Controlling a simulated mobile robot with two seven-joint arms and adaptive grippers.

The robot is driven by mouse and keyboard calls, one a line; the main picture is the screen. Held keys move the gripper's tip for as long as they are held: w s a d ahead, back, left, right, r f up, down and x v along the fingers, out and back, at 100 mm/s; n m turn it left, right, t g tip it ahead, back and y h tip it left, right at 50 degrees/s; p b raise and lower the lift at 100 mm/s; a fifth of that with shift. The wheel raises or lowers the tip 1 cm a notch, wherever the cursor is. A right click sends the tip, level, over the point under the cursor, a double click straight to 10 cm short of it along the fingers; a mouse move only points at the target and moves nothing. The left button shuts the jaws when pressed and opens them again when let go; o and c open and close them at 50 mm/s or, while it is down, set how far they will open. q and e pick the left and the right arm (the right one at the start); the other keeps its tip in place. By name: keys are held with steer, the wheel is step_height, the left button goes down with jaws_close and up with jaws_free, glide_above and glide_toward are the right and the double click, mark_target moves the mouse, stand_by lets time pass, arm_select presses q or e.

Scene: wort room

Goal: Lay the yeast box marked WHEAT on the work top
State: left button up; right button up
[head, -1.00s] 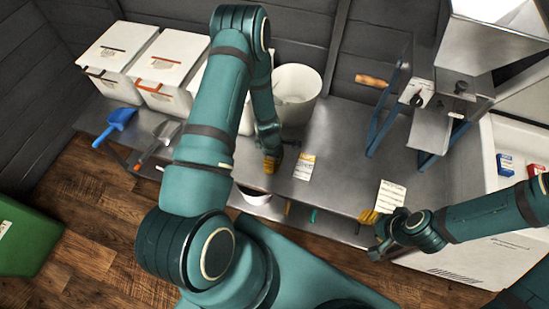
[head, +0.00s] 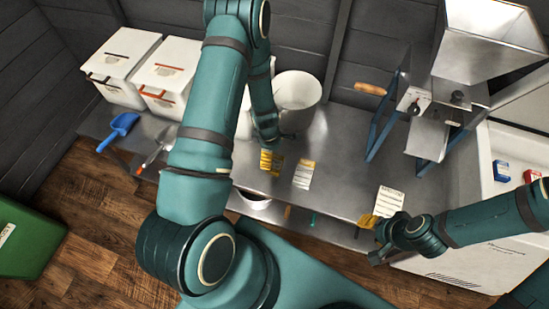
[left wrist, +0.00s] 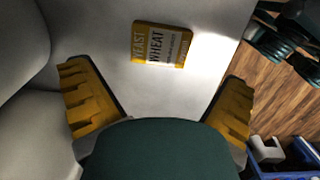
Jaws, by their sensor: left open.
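The yeast box marked WHEAT (head: 304,174) lies flat on the steel work top (head: 335,165), its yellow and white label facing up. In the left wrist view the box (left wrist: 162,45) lies beyond my spread yellow fingers, apart from both, with its lettering sideways. My left gripper (head: 271,162) is open and empty, just left of the box in the head view; it also shows in the left wrist view (left wrist: 160,103). My right gripper (head: 370,221) is at the front edge of the work top, beside a white card (head: 389,202); its jaw opening is unclear.
White bins (head: 122,58) and a white bucket (head: 297,97) stand at the back. A blue scoop (head: 120,129) lies at the left. A mill with a steel hopper (head: 485,35) stands at the right. A white chest at the right holds a blue box (head: 501,172) and a red box (head: 531,176).

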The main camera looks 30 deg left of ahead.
arm_select(q)
step_height(320, 180, up, 5)
steer(key=p, duration=0.1)
steer(key=s+d+r+m+h, duration=0.1)
steer(key=s+d+r+m, duration=0.1)
steer(key=s+d+m, duration=0.3)
steer(key=s+d+r+m+t+h, duration=0.1)
steer(key=s+d+m, duration=0.4)
steer(key=d+m, duration=0.8)
steer(key=shift+r+m, duration=0.5)
steer(key=shift+m, duration=0.1)
steer(key=shift+s, duration=0.1)
steer(key=shift+c, duration=0.3)
